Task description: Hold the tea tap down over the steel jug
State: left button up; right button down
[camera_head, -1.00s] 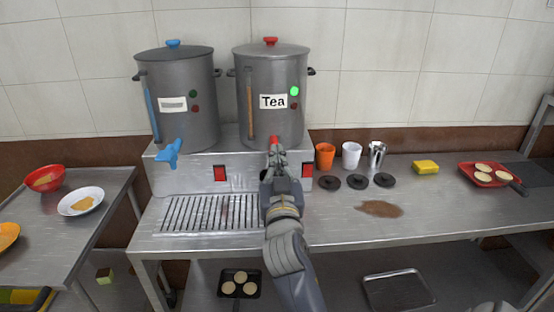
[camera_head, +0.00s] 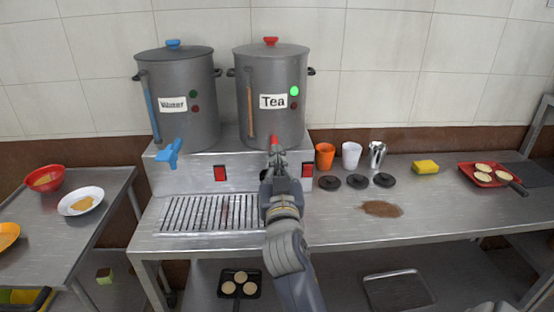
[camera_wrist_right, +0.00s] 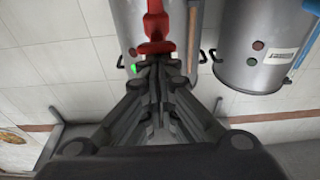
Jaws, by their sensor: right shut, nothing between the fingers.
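The tea pot (camera_head: 270,95) is a grey stockpot with a "Tea" label and a lit green light. Its red tap (camera_head: 273,141) is low on its front, partly hidden by my fingers. My right gripper (camera_head: 276,156) is shut and empty, its fingertips right at the tap. In the right wrist view the red tap (camera_wrist_right: 157,28) is just beyond the closed fingertips (camera_wrist_right: 160,66); whether they touch cannot be told. The steel jug (camera_head: 377,154) stands upright on the counter, right of the cups and apart from the tap. My left gripper is not in view.
A water pot (camera_head: 190,120) with a blue tap (camera_head: 169,153) stands to the left. A drip grate (camera_head: 195,214) lies below. An orange cup (camera_head: 325,156), a white cup (camera_head: 352,155) and dark lids (camera_head: 357,181) are right of the pots. A brown spill (camera_head: 381,209) marks the counter.

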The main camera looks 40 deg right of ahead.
jog(key=shift+r, duration=0.1)
dwell(0.7)
notch_tip(320, 180, up, 10)
dwell(0.5)
jog(key=shift+f, duration=0.2)
dwell(1.3)
